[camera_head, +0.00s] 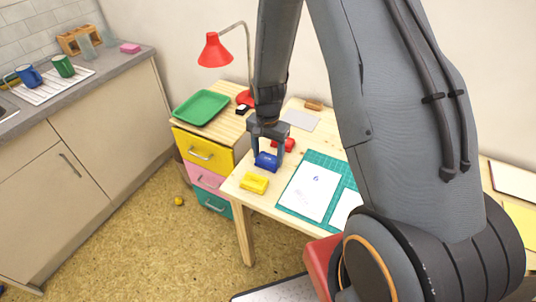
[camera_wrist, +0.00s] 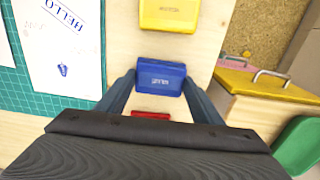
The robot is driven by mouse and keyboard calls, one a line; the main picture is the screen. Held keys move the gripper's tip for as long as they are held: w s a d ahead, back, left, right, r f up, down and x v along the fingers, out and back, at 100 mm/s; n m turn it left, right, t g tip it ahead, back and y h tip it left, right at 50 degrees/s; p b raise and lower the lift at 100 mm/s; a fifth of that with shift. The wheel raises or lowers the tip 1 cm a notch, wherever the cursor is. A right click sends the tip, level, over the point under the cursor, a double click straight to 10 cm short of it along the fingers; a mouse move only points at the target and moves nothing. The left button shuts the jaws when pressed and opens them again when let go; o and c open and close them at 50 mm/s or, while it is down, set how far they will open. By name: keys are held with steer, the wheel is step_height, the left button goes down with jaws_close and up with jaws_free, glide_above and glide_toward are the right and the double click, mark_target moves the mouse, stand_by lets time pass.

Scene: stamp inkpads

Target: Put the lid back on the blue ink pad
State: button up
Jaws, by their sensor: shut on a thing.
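In the wrist view the blue piece (camera_wrist: 160,78) sits between the two fingertips (camera_wrist: 160,90). I cannot tell whether it is the lid alone or a lid on the blue ink pad, nor whether it touches the desk. A yellow ink pad (camera_head: 254,183) lies in front of it; the wrist view also shows it (camera_wrist: 169,15). A red piece (camera_head: 287,145) lies behind it, partly hidden by my gripper.
A green cutting mat (camera_head: 290,199) with a marked sheet (camera_head: 311,191) lies to the right. A drawer unit with a green tray (camera_head: 201,107), a red lamp (camera_head: 215,51) and a small black-and-white item (camera_head: 242,109) stands left of the desk. A grey sheet (camera_head: 300,120) lies behind.

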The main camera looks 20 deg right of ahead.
stand_by(0.4)
steer(key=o, duration=1.5)
steer(key=shift+r+p, duration=2.4)
steer(key=shift+r, duration=1.05)
jaws_close()
steer(key=shift+f, duration=0.2)
